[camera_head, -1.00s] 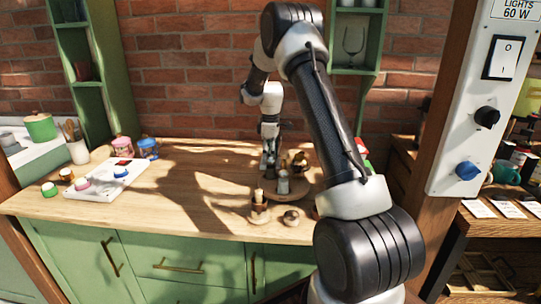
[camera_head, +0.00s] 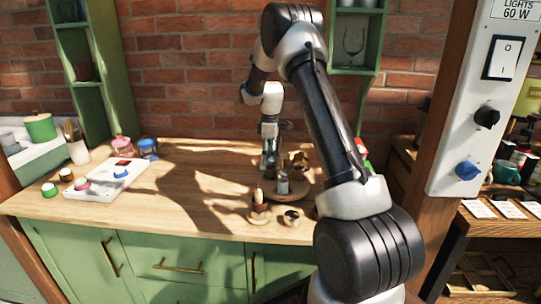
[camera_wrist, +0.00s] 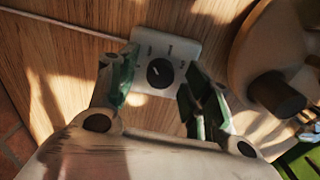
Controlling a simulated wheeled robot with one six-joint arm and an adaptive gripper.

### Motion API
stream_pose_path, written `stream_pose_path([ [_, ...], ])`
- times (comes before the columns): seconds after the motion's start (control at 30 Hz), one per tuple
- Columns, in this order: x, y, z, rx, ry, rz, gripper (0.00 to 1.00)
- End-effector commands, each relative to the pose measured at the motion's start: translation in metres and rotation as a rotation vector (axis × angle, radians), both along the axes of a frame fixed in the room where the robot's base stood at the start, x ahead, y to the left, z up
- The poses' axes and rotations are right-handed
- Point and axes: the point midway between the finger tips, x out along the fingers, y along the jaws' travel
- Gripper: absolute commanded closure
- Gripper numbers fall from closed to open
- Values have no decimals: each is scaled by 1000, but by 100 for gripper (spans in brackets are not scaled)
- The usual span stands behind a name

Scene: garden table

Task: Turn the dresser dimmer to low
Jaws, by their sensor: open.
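The dresser dimmer (camera_wrist: 173,47) is a small white plate on the wooden top in the wrist view. Its round black knob (camera_wrist: 160,73) has several small dark labels around it, too blurred to read. A faint mark shows on the knob, but I cannot tell its setting. My gripper (camera_wrist: 160,80) is open, with one green-padded finger on each side of the knob. I see no clear contact with the knob. In the head view my gripper (camera_head: 268,163) points down at the worktop (camera_head: 190,205); the dimmer cannot be made out there.
A round wooden tray (camera_wrist: 247,62) with a dark-topped peg stands close right of the dimmer. A candle (camera_head: 258,200) and a small cup (camera_head: 291,217) stand in front. A white panel with coloured knobs (camera_head: 128,167) lies left. A post carries a switch panel (camera_head: 480,125). The middle-left worktop is clear.

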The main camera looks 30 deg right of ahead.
Motion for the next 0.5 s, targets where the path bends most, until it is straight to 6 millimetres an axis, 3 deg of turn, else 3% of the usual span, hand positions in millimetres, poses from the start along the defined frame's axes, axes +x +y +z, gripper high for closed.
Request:
stream_pose_path([
  [0.23,0,0,13,0,-1,0,51],
  [0.5,1,0,72,0,-4,0,51],
])
